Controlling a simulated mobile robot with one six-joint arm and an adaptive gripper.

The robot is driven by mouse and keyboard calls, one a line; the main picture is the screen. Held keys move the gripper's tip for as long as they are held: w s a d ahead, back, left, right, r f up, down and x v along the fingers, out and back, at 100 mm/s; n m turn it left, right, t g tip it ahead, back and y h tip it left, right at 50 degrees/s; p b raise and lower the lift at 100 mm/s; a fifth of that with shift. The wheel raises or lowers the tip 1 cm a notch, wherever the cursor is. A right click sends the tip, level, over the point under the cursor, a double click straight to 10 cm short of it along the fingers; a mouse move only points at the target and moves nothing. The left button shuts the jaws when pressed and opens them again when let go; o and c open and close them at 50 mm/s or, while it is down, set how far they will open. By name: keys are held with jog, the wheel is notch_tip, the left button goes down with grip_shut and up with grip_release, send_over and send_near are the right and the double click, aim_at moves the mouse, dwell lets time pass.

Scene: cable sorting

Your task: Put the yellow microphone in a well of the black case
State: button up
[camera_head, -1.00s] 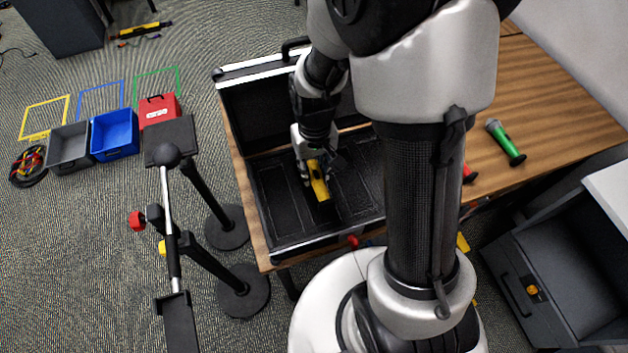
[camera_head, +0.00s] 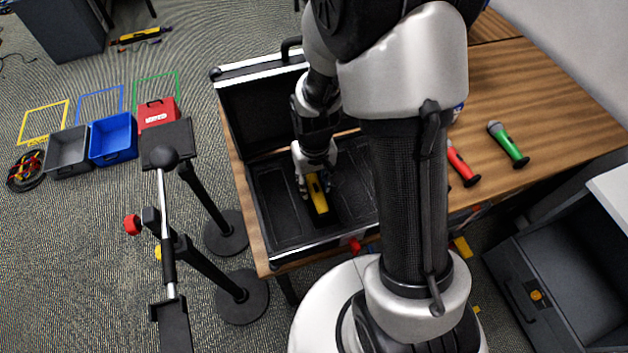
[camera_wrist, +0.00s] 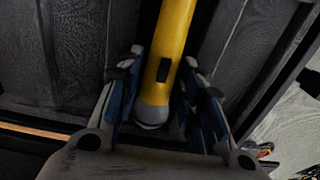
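The black case (camera_head: 290,246) lies open on the wooden table, with its lid raised at the back. The yellow microphone (camera_head: 318,196) lies lengthwise in the middle well of the case, between a left and a right well. My gripper (camera_head: 315,188) is directly over it, pointing down. In the wrist view the microphone (camera_wrist: 172,45) runs between my two fingers, with its grey head end nearest the palm. The fingers stand apart on either side with gaps beside it, so the gripper looks open around it. The well's floor under it is mostly hidden.
A red microphone (camera_head: 460,164) and a green microphone (camera_head: 508,144) lie on the table (camera_head: 540,90) to the right. Black posts (camera_head: 240,297) stand left of the table. Grey (camera_head: 68,152), blue (camera_head: 113,138) and red (camera_head: 157,114) bins sit on the floor. An open drawer (camera_head: 560,275) is at the lower right.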

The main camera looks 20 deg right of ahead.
jog(key=shift+o, duration=1.1)
jog(key=shift+r, duration=0.15)
notch_tip(320, 180, up, 12)
jog(key=p, duration=0.5)
notch_tip(320, 180, up, 12)
jog(key=t, duration=0.2)
send_over(314, 183)
jog(key=s, duration=0.6)
jog(key=s+r+t, duration=0.2)
jog(key=s+r, duration=0.4)
jog(key=s, duration=0.3)
jog(key=shift+t+b, duration=0.3)
jog(key=shift+r, duration=0.15)
jog(key=shift+c, duration=0.5)
